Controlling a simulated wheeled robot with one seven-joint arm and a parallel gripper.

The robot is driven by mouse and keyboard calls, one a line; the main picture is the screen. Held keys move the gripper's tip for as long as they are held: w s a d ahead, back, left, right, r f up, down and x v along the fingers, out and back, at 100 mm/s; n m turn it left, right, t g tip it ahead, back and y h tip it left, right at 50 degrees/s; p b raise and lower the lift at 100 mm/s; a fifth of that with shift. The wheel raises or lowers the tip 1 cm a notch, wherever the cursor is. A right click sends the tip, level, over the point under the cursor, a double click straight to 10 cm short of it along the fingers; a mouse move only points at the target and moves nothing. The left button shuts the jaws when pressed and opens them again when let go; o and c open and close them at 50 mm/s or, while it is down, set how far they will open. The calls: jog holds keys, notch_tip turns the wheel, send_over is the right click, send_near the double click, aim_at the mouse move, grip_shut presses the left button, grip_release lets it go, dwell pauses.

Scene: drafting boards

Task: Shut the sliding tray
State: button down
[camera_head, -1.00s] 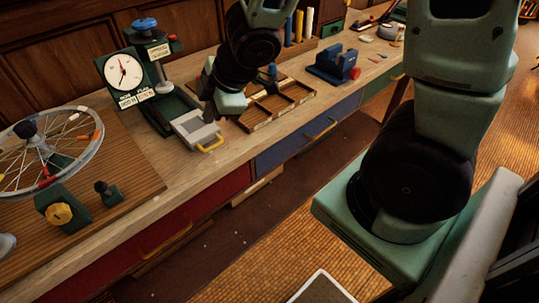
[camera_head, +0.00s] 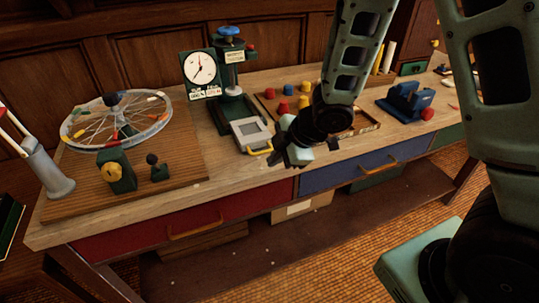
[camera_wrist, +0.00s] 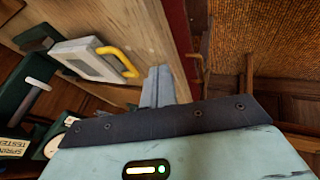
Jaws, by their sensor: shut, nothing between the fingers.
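The sliding tray (camera_head: 250,131) is a light grey tray with a yellow handle (camera_head: 261,151) on its front. It sticks out toward the bench's front edge from the dark green base (camera_head: 226,114) of a spring tester with a round white dial (camera_head: 201,69). My gripper (camera_head: 287,160) is shut and empty, just right of the handle near the bench's front edge, apparently apart from it. In the wrist view, my closed fingers (camera_wrist: 160,76) point past the tray (camera_wrist: 88,60), with the yellow handle (camera_wrist: 119,61) to their upper left.
A wooden compartment tray (camera_head: 362,123) with coloured pieces stands right behind my gripper. A spoked wheel (camera_head: 117,122) on a wooden board is at left. A blue device (camera_head: 405,101) is at right. Red (camera_head: 150,226) and blue (camera_head: 345,176) drawers lie below the bench top.

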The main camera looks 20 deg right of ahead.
aim_at(269, 150)
jog(key=w+p, duration=0.1)
jog(key=w, duration=0.1)
jog(key=shift+w+f, duration=0.1)
jog(key=shift+w, duration=0.2)
jog(key=shift+w+f, duration=0.2)
jog(key=shift+w, duration=0.45)
